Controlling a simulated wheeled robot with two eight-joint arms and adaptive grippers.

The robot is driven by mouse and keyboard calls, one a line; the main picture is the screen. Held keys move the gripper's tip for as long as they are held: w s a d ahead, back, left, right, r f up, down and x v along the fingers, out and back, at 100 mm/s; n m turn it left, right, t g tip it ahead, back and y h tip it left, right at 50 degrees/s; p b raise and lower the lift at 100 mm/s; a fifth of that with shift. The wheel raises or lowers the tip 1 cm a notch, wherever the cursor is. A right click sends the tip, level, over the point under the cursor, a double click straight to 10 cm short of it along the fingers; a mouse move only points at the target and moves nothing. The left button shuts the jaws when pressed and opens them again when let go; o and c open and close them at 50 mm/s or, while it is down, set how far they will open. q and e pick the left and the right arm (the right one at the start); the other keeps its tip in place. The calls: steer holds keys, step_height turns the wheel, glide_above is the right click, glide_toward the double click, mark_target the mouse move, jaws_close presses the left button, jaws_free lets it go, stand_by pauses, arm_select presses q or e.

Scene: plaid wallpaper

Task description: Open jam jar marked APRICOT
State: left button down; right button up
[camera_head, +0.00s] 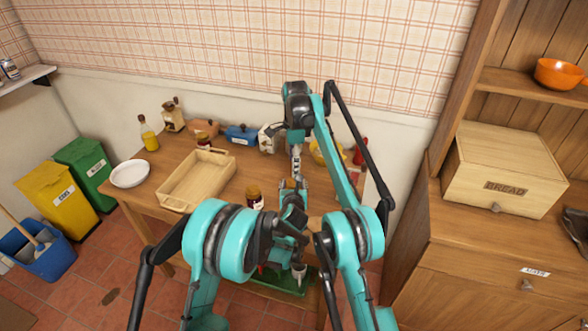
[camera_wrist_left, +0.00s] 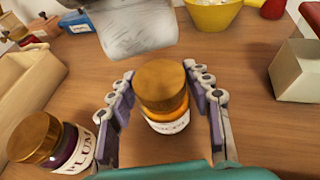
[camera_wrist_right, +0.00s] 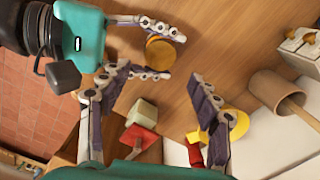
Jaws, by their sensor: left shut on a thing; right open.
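A jar (camera_wrist_left: 163,112) with orange content and a gold lid (camera_wrist_left: 161,84) stands between the fingers of my left gripper (camera_wrist_left: 165,103), which is shut on it. Only part of its label shows, and I cannot read it fully. The lid is on the jar. In the head view my left gripper (camera_head: 292,186) is over the table's front part. In the right wrist view the gold lid (camera_wrist_right: 160,52) shows between the left fingers. My right gripper (camera_wrist_right: 158,80) is open and empty, close beside the jar, its fingertips not around the lid.
A jar marked PLUM (camera_wrist_left: 72,160) stands left of the held jar and also shows in the head view (camera_head: 255,197). A wooden tray (camera_head: 225,177) is on the left. A yellow bowl (camera_wrist_left: 212,14) and a pale box (camera_wrist_left: 300,72) stand on the right.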

arm_select(q)
steer(key=shift+f, duration=0.1)
arm_select(e)
steer(key=shift+f, duration=0.35)
step_height(320, 180, down, 7)
steer(key=c, duration=1.2)
steer(key=n, duration=0.3)
